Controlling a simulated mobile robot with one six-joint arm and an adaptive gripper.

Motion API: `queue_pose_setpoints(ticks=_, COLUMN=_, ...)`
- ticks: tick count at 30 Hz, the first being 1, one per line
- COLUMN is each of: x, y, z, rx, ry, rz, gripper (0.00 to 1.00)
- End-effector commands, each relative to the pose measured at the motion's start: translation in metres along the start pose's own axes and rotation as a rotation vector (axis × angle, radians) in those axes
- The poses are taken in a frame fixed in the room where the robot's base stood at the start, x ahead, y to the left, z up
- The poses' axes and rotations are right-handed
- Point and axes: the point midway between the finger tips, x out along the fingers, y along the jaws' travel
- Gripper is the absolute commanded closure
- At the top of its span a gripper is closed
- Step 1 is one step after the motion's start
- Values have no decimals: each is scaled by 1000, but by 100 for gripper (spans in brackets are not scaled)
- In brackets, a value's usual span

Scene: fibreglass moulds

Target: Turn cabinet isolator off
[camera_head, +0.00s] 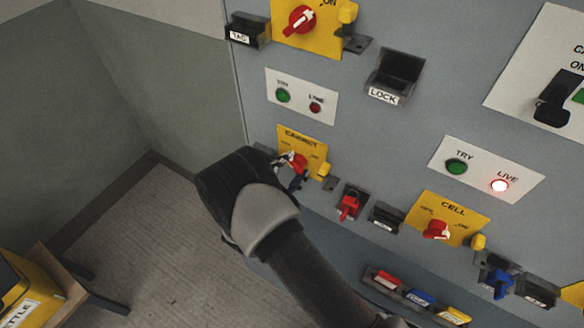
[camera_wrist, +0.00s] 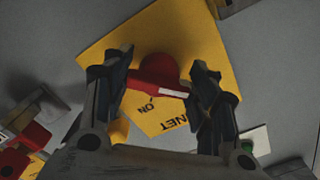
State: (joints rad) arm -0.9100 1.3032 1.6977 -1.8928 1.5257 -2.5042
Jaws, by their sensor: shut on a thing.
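The cabinet isolator is a red rotary knob (camera_head: 299,161) on a yellow plate (camera_head: 311,140) marked "CABINET", low on the grey panel's left side in the head view. My gripper (camera_head: 294,168) reaches it from the lower left and partly covers it. In the wrist view the red knob (camera_wrist: 152,72) sits between the two fingers of my gripper (camera_wrist: 162,88), which is shut on it. A white mark on the knob lies towards the right finger. The lettering "ON" shows below the knob on the upside-down yellow plate (camera_wrist: 200,45). The knob's exact setting is hard to read.
A TRY/LIVE lamp plate (camera_head: 301,94) sits above, both lamps dark. The CELL isolator (camera_head: 436,229) is to the right, its LIVE lamp (camera_head: 499,185) lit. A red padlock (camera_head: 348,205) and a LOCK holder (camera_head: 395,75) stick out nearby. Open floor lies left.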

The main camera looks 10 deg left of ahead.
Motion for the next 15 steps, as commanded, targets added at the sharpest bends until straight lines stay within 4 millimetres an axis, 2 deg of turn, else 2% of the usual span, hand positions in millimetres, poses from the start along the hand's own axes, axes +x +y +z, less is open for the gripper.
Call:
queue_pose_setpoints(ticks=4, x=0, y=0, z=0, rx=-3, ry=0, rz=-1, gripper=71)
queue_pose_setpoints(ticks=5, x=0, y=0, z=0, rx=-3, ry=0, rz=-1, gripper=46)
queue_pose_setpoints(ticks=15, x=0, y=0, z=0, rx=-1, ry=0, rz=-1, gripper=26)
